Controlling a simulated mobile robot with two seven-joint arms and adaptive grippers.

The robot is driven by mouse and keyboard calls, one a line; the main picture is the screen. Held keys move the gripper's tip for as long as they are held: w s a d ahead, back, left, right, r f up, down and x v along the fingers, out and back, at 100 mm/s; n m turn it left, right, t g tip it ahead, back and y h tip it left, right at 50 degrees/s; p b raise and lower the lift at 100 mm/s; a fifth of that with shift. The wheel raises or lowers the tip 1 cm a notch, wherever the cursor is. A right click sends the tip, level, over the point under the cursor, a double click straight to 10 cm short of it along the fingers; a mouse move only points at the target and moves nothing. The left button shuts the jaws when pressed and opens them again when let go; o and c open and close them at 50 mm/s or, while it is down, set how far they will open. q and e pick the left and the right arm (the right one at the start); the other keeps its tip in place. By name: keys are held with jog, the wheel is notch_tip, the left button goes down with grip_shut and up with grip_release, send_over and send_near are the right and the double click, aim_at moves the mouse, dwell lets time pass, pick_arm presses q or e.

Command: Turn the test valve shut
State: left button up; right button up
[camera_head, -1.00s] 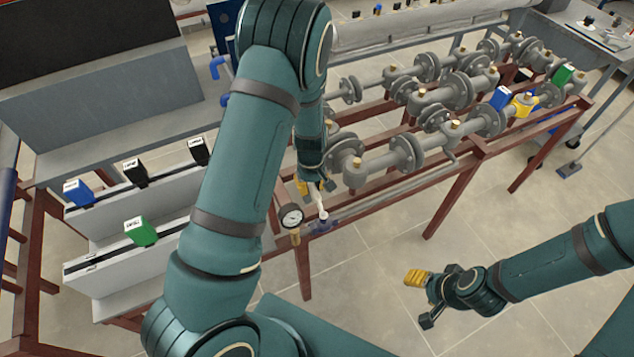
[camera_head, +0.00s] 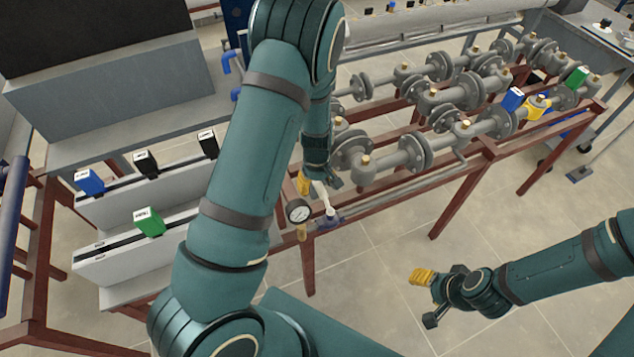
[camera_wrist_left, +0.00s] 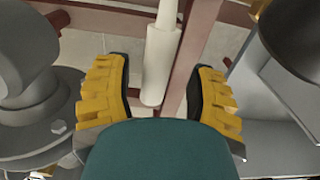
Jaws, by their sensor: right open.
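The test valve shows in the head view as a white handle (camera_head: 325,197) above a blue body (camera_head: 329,221), beside a round pressure gauge (camera_head: 299,211) at the near end of the pipe rack. My left gripper (camera_head: 318,184) is at the handle's upper end, partly hidden by its own arm. In the left wrist view its yellow-backed fingers (camera_wrist_left: 165,92) are apart, with the white handle (camera_wrist_left: 161,62) between them and a gap visible on either side. My right gripper (camera_head: 428,298) is open and empty over the floor at the lower right.
Flanged grey pipes (camera_head: 410,155) run along the red-brown frame (camera_head: 470,175) right of my left gripper. A white rack (camera_head: 120,250) with blue, black and green tagged blocks stands at left. Floor around my right gripper is clear.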

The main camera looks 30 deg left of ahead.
aim_at(317, 184)
pick_arm(q)
jog(key=shift+w+r, duration=0.1)
jog(key=shift+r, duration=0.45)
notch_tip(317, 184, up, 11)
dwell(0.5)
